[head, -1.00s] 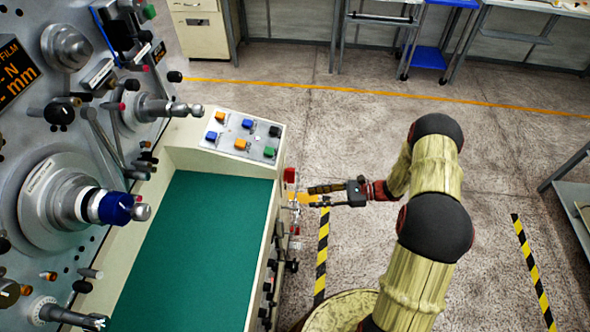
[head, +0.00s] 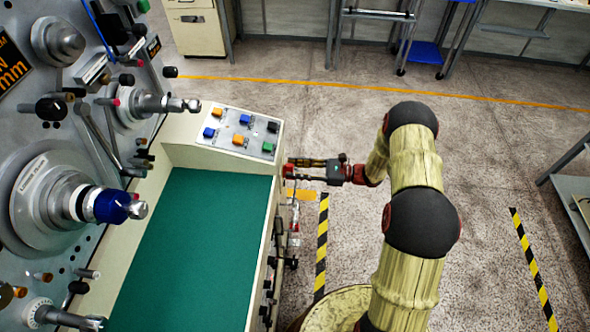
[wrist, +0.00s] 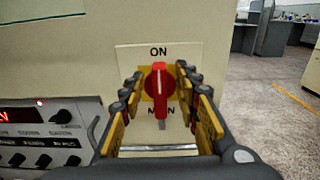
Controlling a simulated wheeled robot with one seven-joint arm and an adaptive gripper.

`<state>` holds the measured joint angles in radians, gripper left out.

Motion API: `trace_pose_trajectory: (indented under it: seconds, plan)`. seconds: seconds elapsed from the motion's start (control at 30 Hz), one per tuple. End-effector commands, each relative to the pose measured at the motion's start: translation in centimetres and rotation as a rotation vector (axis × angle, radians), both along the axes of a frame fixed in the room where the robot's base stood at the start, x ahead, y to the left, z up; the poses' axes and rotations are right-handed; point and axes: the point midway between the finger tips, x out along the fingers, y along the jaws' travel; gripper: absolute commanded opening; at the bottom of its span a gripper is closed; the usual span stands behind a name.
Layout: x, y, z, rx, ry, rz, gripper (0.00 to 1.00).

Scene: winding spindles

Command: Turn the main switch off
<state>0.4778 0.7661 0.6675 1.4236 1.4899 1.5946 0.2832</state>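The main switch (wrist: 158,84) is a red rotary knob on a yellow plate with a white surround, on the cream cabinet side. Its handle stands upright under the word ON; the lettering below is partly covered by the knob. In the wrist view my gripper (wrist: 157,90) is open, with one yellow-and-black finger on each side of the knob and gaps showing between. I cannot tell how deep the knob sits between the fingertips. In the head view my gripper (head: 292,170) is at the cabinet's right side, where a bit of the red switch (head: 287,171) shows.
A control panel (wrist: 50,140) with a red display and black knobs is at lower left in the wrist view. A button box (head: 240,134) and a green work surface (head: 195,250) top the cabinet. Spindles (head: 110,207) stand at left. Open floor (head: 480,140) lies right.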

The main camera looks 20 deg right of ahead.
Motion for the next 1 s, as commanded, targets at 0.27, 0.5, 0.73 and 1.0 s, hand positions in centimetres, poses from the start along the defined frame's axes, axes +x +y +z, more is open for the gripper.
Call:
trace_pose_trajectory:
  seconds: [0.27,0.5,0.73,1.0]
  plan:
    - [0.03,0.13,0.01,0.0,0.0,0.0,0.31]
    - [0.02,0.13,0.0,0.0,0.0,0.0,0.18]
    - [0.02,0.12,0.0,0.0,0.0,0.001,0.05]
    - [0.03,0.12,0.0,0.0,0.0,0.0,0.0]
